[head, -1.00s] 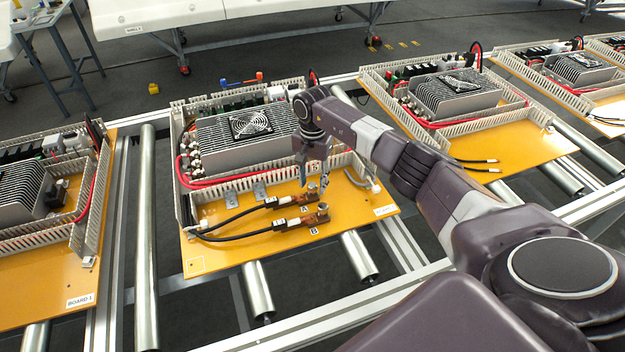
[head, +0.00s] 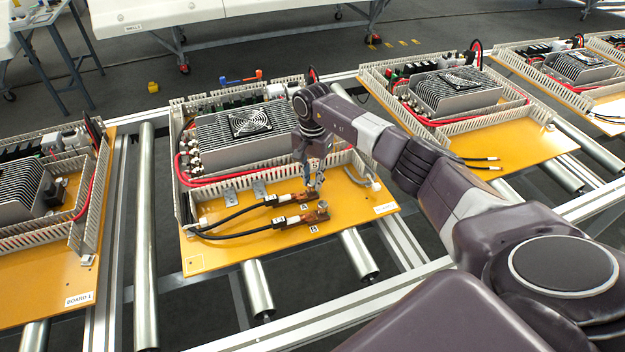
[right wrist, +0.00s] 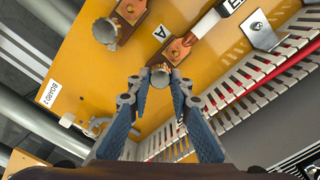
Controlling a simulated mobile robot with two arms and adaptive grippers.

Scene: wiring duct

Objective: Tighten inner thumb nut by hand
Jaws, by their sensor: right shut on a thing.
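The inner thumb nut (right wrist: 160,76) is a round metal knob on the copper lug (right wrist: 178,50) of the cable nearer the slotted duct. My right gripper (head: 317,186) is down at this nut. In the right wrist view its two fingertips (right wrist: 160,80) stand on either side of the nut, shut on it. In the head view the fingers hide most of the inner nut. The outer thumb nut (right wrist: 105,31) sits apart on the other copper lug, and also shows in the head view (head: 323,205). My left gripper is in neither view.
The orange board (head: 225,258) lies on a roller conveyor. A slotted duct (right wrist: 225,100) and a finned heatsink (head: 215,140) with a fan stand beside the lugs. Two black cables (head: 240,213) run to the lugs. Other boards (head: 520,170) stand left and right.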

